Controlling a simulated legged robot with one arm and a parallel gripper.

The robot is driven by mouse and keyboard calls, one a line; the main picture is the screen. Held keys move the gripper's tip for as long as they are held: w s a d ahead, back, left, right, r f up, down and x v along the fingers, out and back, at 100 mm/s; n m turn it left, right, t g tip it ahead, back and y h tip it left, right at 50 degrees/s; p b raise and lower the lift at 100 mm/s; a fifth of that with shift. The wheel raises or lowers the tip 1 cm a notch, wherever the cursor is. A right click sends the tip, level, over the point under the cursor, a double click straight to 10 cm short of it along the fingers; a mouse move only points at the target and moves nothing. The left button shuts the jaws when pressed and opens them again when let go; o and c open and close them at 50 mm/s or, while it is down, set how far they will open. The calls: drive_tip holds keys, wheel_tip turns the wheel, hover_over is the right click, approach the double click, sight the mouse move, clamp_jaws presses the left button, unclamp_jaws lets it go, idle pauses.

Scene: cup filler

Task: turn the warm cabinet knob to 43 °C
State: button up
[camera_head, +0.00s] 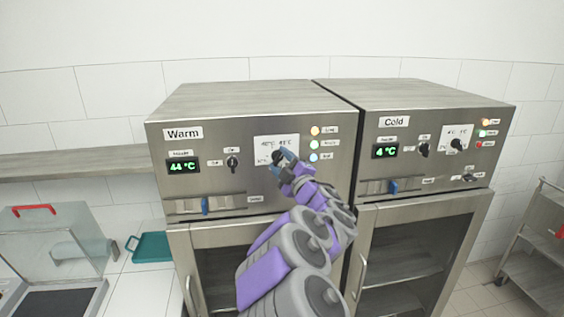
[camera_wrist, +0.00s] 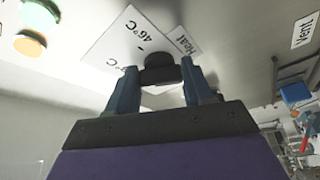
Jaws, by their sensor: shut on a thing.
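The warm cabinet (camera_head: 262,97) stands on the left, with a "Warm" label and a green display (camera_head: 183,166) reading 44 °C. Its temperature knob is hidden by my gripper in the head view; in the wrist view the black knob (camera_wrist: 161,69) sits between my fingers, in front of a white dial plate (camera_wrist: 126,40) on which "46°C" can be read. My gripper (camera_wrist: 163,88) is shut on the knob, with one blue finger on each side. The gripper also shows in the head view (camera_head: 282,160) at the dial plate. The knob's pointer cannot be made out.
The cold cabinet (camera_head: 435,95) stands to the right, its display reading 4 °C. A black switch (camera_head: 232,162) and a blue slider (camera_head: 205,205) are left of and below my gripper. Indicator lights (camera_head: 315,131) are close on the right. A teal tray (camera_head: 152,247) lies on the left counter.

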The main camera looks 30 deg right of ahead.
drive_tip(key=shift+a+f, duration=0.1)
drive_tip(key=o, duration=1)
drive_tip(key=shift+a, duration=0.15)
drive_tip(key=shift+o, duration=0.2)
drive_tip(key=shift+s, duration=0.15)
drive_tip(key=b+v, duration=0.6)
drive_tip(key=v, duration=1.1)
